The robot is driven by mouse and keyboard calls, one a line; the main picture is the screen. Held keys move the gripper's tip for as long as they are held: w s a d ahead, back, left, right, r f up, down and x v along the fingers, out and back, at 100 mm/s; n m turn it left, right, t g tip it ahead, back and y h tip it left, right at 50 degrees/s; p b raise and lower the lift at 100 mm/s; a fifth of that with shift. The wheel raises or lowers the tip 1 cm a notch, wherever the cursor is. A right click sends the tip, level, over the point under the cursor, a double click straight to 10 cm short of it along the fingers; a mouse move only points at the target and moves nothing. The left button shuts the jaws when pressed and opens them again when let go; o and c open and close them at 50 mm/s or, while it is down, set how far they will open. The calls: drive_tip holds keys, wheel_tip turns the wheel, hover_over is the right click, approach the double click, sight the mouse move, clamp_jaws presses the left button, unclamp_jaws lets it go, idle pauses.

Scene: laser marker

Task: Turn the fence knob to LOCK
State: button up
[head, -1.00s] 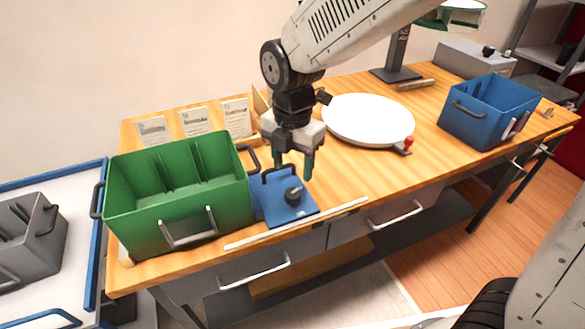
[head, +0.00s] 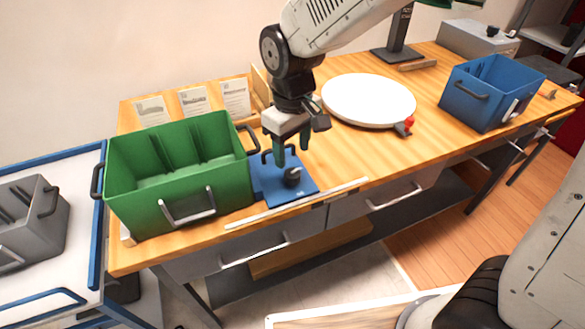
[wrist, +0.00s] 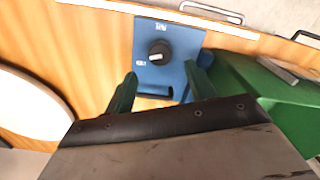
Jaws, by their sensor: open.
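The fence knob (head: 292,176) is a round black knob on a blue plate (head: 275,195) beside the green crate. In the wrist view the knob (wrist: 159,53) has a pale pointer mark, and small white labels are on the blue plate (wrist: 188,40), too small to read surely. A dark bracket or handle stands on the plate behind the knob. My gripper (head: 291,152) is above the plate, just behind the knob. In the wrist view my gripper (wrist: 160,84) has its two green fingers apart, with the knob beyond their tips and nothing held.
The green crate (head: 168,203) stands close left of the plate. A white round disc (head: 368,100) with a red knob (head: 408,122) lies right. A blue crate (head: 489,92) stands farther right. A pale strip (head: 297,204) runs along the front edge. Cards (head: 194,101) stand behind.

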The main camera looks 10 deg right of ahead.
sight(293, 173)
wheel_tip(293, 173, down, 7)
drive_tip(key=shift+r, duration=0.2)
drive_tip(key=c, duration=1)
drive_tip(key=shift+o, duration=0.2)
drive_tip(key=shift+n, duration=0.8)
drive_tip(key=o, duration=1)
drive_tip(key=shift+c, duration=0.2)
